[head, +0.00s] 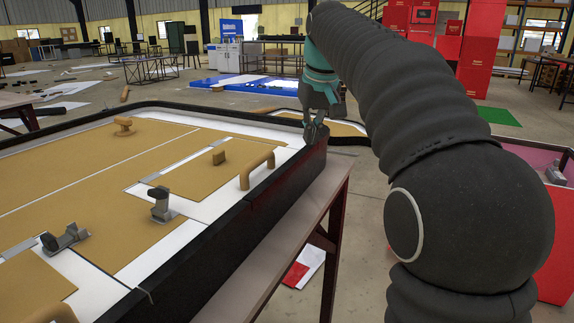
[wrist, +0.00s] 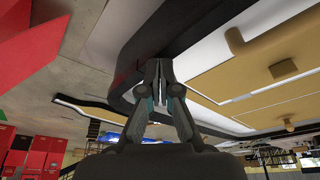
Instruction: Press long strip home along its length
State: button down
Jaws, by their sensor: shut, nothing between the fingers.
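A large shallow lightbox with a black raised rim (head: 255,200) fills the left of the head view. I cannot clearly pick out the long strip; it may be part of the black edging, whose dark band also shows in the wrist view (wrist: 185,25). My gripper (head: 316,132) points down at the rim near the far right corner. In the wrist view my gripper (wrist: 160,72) is shut and empty, its fingertips against or just off the dark band. I cannot tell whether they touch it. The fingers hide the spot behind them.
Inside the box are tan panels (head: 95,165), a tan bar handle (head: 257,167), a round tan knob (head: 123,125) and grey clamp-like fittings (head: 161,203). A table edge (head: 290,225) runs below the rim. A red box (head: 553,240) stands at the right.

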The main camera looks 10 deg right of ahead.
notch_tip(320, 180, up, 2)
jog(key=shift+r+p, duration=0.1)
jog(key=shift+p, duration=0.5)
jog(key=shift+r, duration=2)
jog(key=shift+s, duration=0.15)
jog(key=s+f+m+t, duration=0.1)
jog(key=s+f+t, duration=0.1)
jog(key=s+f, duration=2.3)
jog(key=s, duration=0.4)
jog(key=shift+s+f+m+h, duration=0.2)
jog(key=shift+f+m+h, duration=0.1)
jog(key=shift+m, duration=0.1)
